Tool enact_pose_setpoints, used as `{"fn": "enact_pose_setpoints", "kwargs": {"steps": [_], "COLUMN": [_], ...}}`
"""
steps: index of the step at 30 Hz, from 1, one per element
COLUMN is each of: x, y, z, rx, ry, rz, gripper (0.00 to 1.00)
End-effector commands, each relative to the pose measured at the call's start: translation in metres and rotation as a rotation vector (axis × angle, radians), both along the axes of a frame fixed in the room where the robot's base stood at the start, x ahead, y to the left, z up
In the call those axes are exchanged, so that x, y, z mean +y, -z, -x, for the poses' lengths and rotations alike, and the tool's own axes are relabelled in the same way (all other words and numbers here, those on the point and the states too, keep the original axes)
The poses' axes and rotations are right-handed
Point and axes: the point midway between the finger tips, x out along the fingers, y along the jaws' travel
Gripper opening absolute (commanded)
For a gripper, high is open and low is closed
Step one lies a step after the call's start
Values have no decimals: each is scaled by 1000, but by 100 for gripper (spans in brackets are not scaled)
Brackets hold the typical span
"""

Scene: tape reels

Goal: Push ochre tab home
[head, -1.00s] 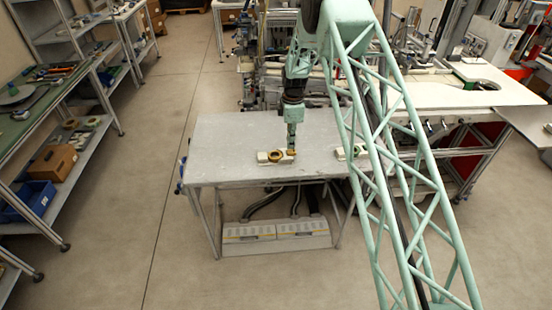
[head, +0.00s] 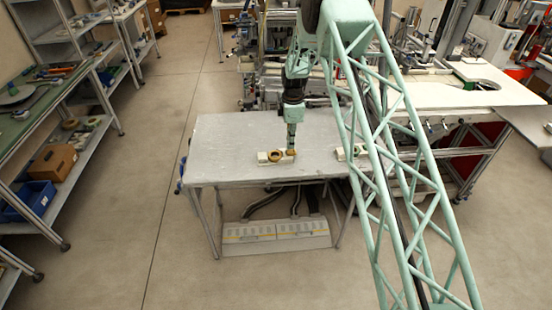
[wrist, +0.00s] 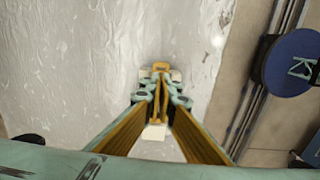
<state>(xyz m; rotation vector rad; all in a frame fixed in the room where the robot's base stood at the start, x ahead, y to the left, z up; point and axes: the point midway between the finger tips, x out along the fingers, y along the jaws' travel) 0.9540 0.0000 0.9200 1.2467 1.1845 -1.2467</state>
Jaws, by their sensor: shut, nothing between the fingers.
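A small white fixture (head: 263,157) lies on the grey table, with an ochre ring (head: 275,157) on it. A small ochre piece, apparently the tab (head: 292,152), is at the fixture's right end, right under my gripper (head: 291,147). In the wrist view my gripper (wrist: 159,96) is shut and empty over the white fixture (wrist: 154,133). An ochre loop (wrist: 161,66) shows just beyond the fingertips; whether it is the ring or the tab I cannot tell. The fingers hide much of the fixture, and contact with the tab cannot be made out.
A second pale fixture (head: 340,153) on the table is partly behind my arm lattice. The table's (head: 225,140) left part is bare. In the wrist view a dark blue disc (wrist: 292,62) is beyond the table edge at the right.

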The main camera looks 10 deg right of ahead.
Motion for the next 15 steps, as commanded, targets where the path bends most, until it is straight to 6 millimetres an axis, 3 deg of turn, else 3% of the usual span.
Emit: {"fn": "enact_pose_setpoints", "kwargs": {"steps": [15], "x": [0], "y": [5], "z": [0], "rx": [0], "ry": [0], "rz": [0], "gripper": [0]}}
